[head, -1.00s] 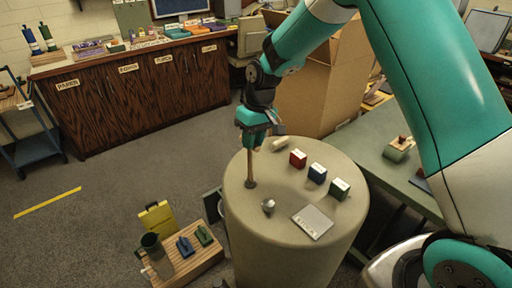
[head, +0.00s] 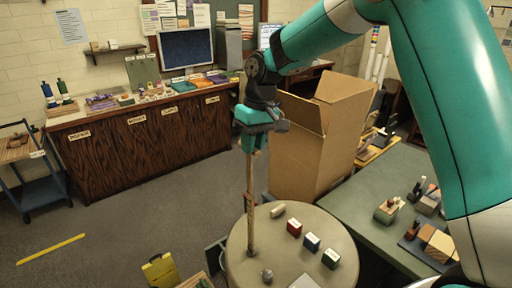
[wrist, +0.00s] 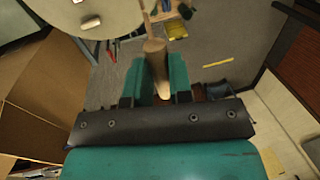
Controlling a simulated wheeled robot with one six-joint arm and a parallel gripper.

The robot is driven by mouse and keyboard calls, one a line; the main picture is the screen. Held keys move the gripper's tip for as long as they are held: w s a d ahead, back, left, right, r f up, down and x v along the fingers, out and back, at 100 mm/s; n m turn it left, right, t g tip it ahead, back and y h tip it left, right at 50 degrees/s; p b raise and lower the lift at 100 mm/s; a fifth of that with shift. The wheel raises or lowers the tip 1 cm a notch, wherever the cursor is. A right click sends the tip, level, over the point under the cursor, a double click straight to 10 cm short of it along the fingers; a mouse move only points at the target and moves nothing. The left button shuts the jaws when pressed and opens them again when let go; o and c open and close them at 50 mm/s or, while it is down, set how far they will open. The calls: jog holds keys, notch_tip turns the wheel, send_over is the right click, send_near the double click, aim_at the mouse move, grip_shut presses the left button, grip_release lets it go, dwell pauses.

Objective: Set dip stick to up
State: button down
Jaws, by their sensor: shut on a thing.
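The dip stick (head: 250,215) is a long, thin wooden rod standing about upright. Its lower end meets a small dark round collar (head: 251,253) near the left edge of the round table (head: 285,218). A long stretch of rod shows above the collar, with a darker band partway down. My gripper (head: 252,143) is shut on the upper end of the rod, well above the table. In the wrist view the rod's top end (wrist: 155,60) sits between the two teal fingers. What is below the tabletop at the collar is hidden.
A large open carton (head: 310,150) stands behind. A green table (head: 375,217) is at right.

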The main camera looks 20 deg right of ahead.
jog(key=shift+d+r, duration=0.1)
jog(key=shift+r, duration=0.2)
jog(key=c, duration=1)
grip_release()
jog(key=shift+w+d, duration=0.1)
jog(key=d+r+p, duration=0.1)
jog(key=r, duration=0.4)
jog(key=d+r+p, duration=0.1)
jog(key=r, duration=0.5)
jog(key=w+d+r+p, duration=0.1)
jog(key=r+p, duration=0.1)
jog(key=r, duration=0.4)
